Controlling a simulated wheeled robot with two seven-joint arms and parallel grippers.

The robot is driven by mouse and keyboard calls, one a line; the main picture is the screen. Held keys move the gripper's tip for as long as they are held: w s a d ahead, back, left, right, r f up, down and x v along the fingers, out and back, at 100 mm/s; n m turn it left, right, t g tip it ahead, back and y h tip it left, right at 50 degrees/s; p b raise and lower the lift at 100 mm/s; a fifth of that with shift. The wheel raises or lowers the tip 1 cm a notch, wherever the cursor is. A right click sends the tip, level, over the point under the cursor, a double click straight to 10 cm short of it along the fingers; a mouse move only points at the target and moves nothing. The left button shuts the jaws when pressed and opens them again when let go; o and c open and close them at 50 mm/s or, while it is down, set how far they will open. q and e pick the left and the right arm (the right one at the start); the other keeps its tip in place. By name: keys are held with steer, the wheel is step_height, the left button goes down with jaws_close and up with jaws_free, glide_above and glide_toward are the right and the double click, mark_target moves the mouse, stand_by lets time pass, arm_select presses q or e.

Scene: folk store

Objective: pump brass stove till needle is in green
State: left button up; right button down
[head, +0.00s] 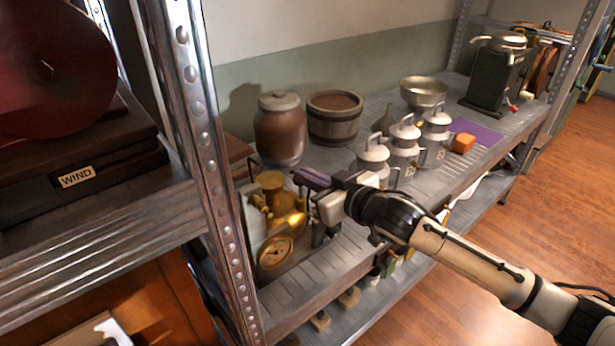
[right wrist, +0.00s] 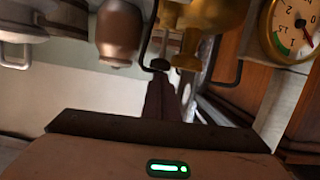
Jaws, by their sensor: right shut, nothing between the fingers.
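The brass stove (head: 272,192) stands at the near left end of the grey shelf, beside the metal upright. Its round cream gauge (head: 275,252) faces the front. In the right wrist view the gauge (right wrist: 297,28) is turned and cut by the frame edge. My right gripper (head: 308,181) is shut and empty beside the stove's upper right. My left gripper is out of view.
A brown lidded jar (head: 280,135) and wooden tub (head: 335,122) stand behind the stove. The metal upright (head: 205,150) closes off the left.

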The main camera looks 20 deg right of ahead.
step_height(320, 180, down, 4)
steer(key=b, duration=0.2)
steer(key=s+d+r+p, duration=0.3)
steer(key=s+r, duration=0.3)
steer(key=s, duration=0.3)
steer(key=shift+s+r+p, duration=0.15)
steer(key=shift+r+p, duration=0.15)
steer(key=shift+p, duration=0.35)
stand_by(1.0)
